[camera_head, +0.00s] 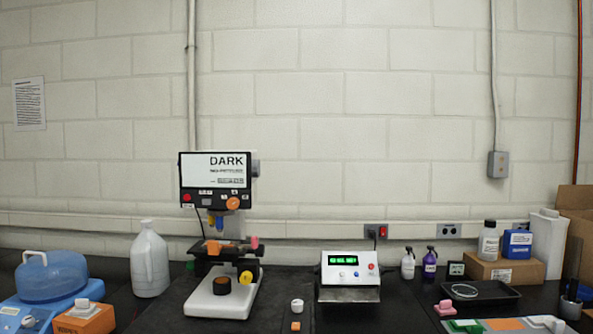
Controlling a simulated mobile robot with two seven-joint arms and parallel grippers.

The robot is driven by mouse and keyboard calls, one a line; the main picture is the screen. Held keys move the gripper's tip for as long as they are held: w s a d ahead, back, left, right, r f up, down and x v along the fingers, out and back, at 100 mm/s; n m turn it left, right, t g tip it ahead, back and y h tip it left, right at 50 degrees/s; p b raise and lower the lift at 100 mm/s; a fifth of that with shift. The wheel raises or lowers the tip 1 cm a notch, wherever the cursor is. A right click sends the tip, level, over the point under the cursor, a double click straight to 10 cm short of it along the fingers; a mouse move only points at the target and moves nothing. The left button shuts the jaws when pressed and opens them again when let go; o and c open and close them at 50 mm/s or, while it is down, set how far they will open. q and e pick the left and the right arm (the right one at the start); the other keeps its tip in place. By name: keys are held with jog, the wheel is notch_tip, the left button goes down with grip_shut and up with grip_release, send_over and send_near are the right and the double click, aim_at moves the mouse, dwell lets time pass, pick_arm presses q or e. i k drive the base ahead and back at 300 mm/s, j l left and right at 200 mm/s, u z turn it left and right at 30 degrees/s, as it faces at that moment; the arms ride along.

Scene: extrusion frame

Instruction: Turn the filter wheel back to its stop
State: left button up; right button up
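A microscope-like instrument stands at the centre left, with a white-faced head (214,177) lettered DARK. A round orange knob (233,203) sits at the lower right of the head, and a grey round part (255,168) sticks out of its right side. I cannot tell which of these is the filter wheel, nor how it is turned. Coloured lens-like parts hang under the head above a dark stage (222,251). A white base (221,297) carries a black round part (222,285) and a yellow knob (246,278). Neither of my grippers is in view.
A white box with a green display (349,268) stands right of the instrument. Small bottles (430,263), a black tray (490,293) and cartons (503,267) fill the right.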

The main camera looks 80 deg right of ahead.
aim_at(256, 164)
jog(key=z, duration=2.25)
